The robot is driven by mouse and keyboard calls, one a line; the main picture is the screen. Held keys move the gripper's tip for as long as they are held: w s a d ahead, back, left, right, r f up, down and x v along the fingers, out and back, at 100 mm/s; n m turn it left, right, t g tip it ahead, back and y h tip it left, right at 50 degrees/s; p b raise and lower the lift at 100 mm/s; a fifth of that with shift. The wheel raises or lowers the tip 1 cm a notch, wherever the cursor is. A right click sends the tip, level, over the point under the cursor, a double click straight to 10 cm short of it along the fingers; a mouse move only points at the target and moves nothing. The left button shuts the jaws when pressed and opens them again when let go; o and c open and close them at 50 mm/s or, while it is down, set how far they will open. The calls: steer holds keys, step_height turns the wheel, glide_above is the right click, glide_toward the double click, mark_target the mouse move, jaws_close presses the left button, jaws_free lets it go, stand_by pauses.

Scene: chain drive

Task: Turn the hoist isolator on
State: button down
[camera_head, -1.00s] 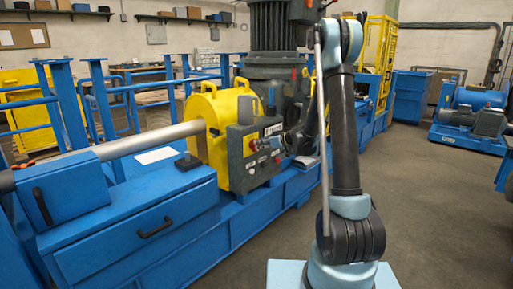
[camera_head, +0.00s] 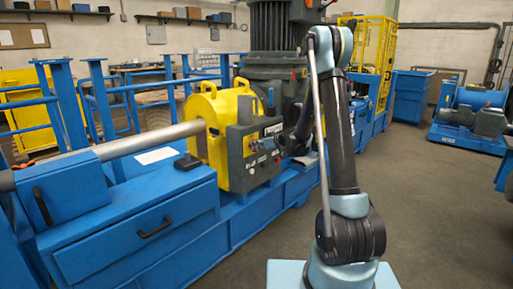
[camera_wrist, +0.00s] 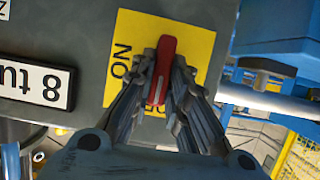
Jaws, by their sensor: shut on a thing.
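In the wrist view, the isolator's red handle (camera_wrist: 162,70) stands on a yellow plate (camera_wrist: 196,38) fixed to a grey panel. The handle lies close to upright in the picture, its top leaning slightly right. Dark letters reading ON, turned sideways, show on the plate left of the handle; more lettering below is mostly hidden by the fingers. My gripper (camera_wrist: 160,98) has its two ribbed fingers closed on either side of the handle, touching it. In the head view, the isolator and my fingertips cannot be made out.
A white label (camera_wrist: 35,82) with "8 tu" sits left of the plate. In the head view, a grey control box (camera_head: 252,150) stands before a yellow guard (camera_head: 205,130) on a blue machine bed (camera_head: 130,235). Open floor (camera_head: 430,220) lies to the right.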

steer(key=shift+w+d, duration=0.1)
steer(key=m+g+y, duration=0.1)
steer(key=m+y, duration=0.1)
steer(key=m, duration=0.2)
steer(key=f+m+g+y, duration=0.1)
steer(key=m+y, duration=0.1)
steer(key=m, duration=0.3)
steer(key=w+d+m+g+y, duration=0.1)
steer(key=m+y, duration=0.1)
steer(key=m, duration=0.2)
steer(key=shift+f+y, duration=0.2)
steer(key=shift+y, duration=0.2)
stand_by(0.4)
steer(key=shift+m, duration=0.4)
